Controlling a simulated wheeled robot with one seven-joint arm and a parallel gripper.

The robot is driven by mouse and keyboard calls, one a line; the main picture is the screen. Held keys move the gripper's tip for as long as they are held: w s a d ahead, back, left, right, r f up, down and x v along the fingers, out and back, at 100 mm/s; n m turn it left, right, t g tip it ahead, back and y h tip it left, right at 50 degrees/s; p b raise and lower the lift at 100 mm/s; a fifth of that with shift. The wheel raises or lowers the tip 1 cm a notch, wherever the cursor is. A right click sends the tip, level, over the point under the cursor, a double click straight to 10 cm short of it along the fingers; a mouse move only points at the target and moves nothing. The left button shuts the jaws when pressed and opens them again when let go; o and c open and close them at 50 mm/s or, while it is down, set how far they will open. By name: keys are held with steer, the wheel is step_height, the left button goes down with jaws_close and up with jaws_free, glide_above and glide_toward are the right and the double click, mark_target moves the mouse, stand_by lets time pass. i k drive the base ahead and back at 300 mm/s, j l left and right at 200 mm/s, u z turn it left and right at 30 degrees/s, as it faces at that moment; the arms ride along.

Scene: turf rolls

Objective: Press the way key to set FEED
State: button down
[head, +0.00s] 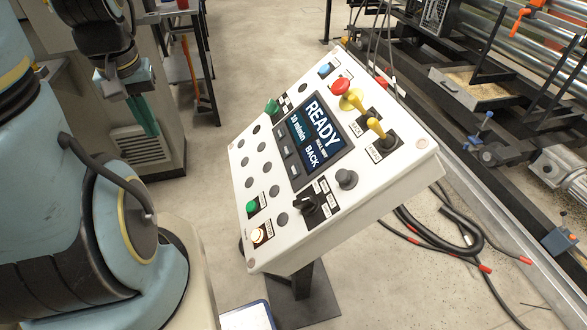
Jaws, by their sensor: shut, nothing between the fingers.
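A white control panel (400,192) stands tilted on a post in the middle of the head view. Its dark screen (322,140) reads READY, 10 m/min, and a way line that reads BACK. A column of small dark keys (287,150) runs along the screen's left edge. Their labels are too small to read, so I cannot tell which is the way key. My gripper (149,131), with green fingers pointing down, is at the upper left, left of the panel and apart from it. It is shut and empty.
Machinery with rollers (530,60) stands at the right. Cables (440,240) lie on the floor.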

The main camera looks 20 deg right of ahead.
mark_target(295, 171)
steer(key=k+u, duration=0.3)
steer(key=k, duration=0.25)
steer(key=k+j+u, duration=0.1)
steer(key=k+u, duration=0.2)
steer(key=k, duration=0.25)
